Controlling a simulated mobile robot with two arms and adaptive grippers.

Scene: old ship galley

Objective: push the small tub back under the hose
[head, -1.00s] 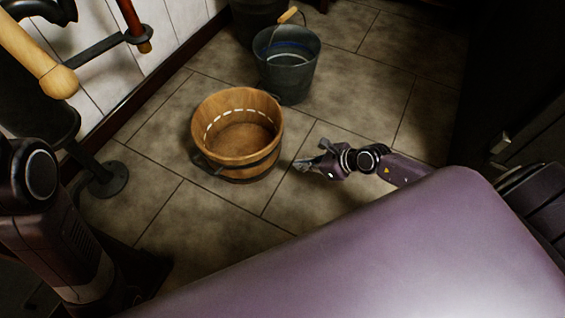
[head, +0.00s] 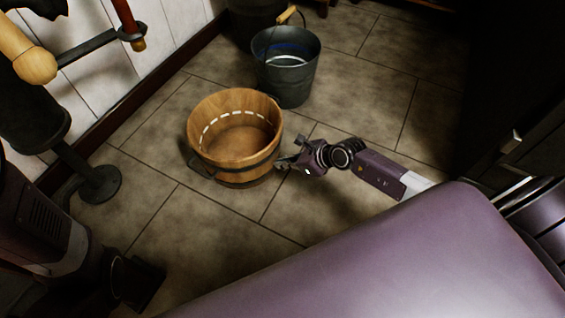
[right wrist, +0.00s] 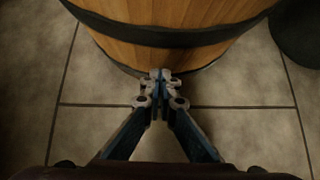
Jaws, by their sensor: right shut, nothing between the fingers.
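The small wooden tub (head: 236,163) stands upright on the tiled floor in the middle of the head view. It has dark hoops, and a white dashed line runs round its inside wall. My right gripper (head: 282,163) is shut and empty, low beside the tub's right side. In the right wrist view the tub wall (right wrist: 170,18) fills the top, and the closed fingertips (right wrist: 162,76) are at its lower edge; I cannot tell whether they touch. My left arm shows at the lower left, but its gripper cannot be made out. I cannot clearly pick out a hose.
A grey metal bucket (head: 285,75) with a wooden-grip handle stands just behind the tub. A dark pipe with a round floor flange (head: 98,184) is to the left, near the white plank wall (head: 160,35). The floor between flange and tub is clear.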

